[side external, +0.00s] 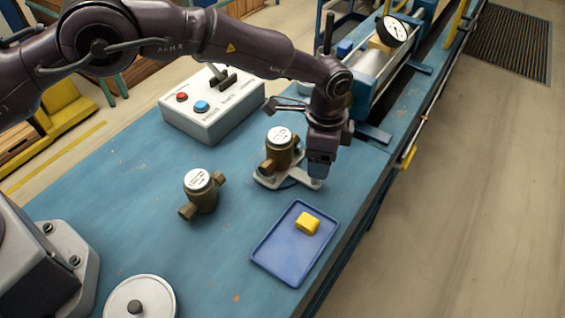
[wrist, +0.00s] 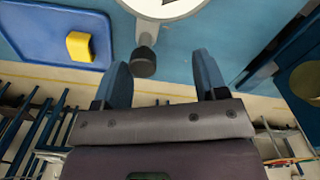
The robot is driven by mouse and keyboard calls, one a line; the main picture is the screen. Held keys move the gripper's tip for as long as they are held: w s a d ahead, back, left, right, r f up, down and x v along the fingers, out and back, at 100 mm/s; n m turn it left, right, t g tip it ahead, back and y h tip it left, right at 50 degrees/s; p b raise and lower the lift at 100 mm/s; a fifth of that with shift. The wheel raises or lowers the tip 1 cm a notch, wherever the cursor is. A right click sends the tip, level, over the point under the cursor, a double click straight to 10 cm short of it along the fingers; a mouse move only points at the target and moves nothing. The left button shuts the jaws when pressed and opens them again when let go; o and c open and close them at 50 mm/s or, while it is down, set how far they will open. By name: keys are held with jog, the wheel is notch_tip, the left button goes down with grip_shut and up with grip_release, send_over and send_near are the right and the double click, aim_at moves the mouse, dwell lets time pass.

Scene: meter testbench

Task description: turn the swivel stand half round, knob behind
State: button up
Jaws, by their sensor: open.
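The swivel stand (side external: 267,183) is a pale, low base on the blue bench, with a brass meter (side external: 276,158) with a white dial upright on it. My gripper (side external: 318,177) is low over the stand's right end and hides part of it. In the wrist view, the stand's grey arm (wrist: 145,30) runs from under a white disc (wrist: 165,6) to a dark knob (wrist: 144,62). The open fingers (wrist: 163,65) are either side of the knob, which is nearer the left finger. I cannot tell whether they touch it.
A blue tray (side external: 275,257) with a yellow block (side external: 308,223) lies in front of the stand. A second brass meter (side external: 203,196) stands to the left. A control box (side external: 212,118) is behind, and a blue test rig (side external: 372,95) with a gauge (side external: 391,31) stands at the back right.

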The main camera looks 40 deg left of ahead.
jog(key=shift+w+a, duration=0.25)
jog(key=shift+w, duration=0.4)
jog(key=shift+w+a, duration=0.2)
jog(key=shift+w, duration=0.4)
jog(key=shift+w+a, duration=0.85)
jog(key=shift+w, duration=0.25)
jog(key=o, duration=0.4)
jog(key=shift+o, duration=0.2)
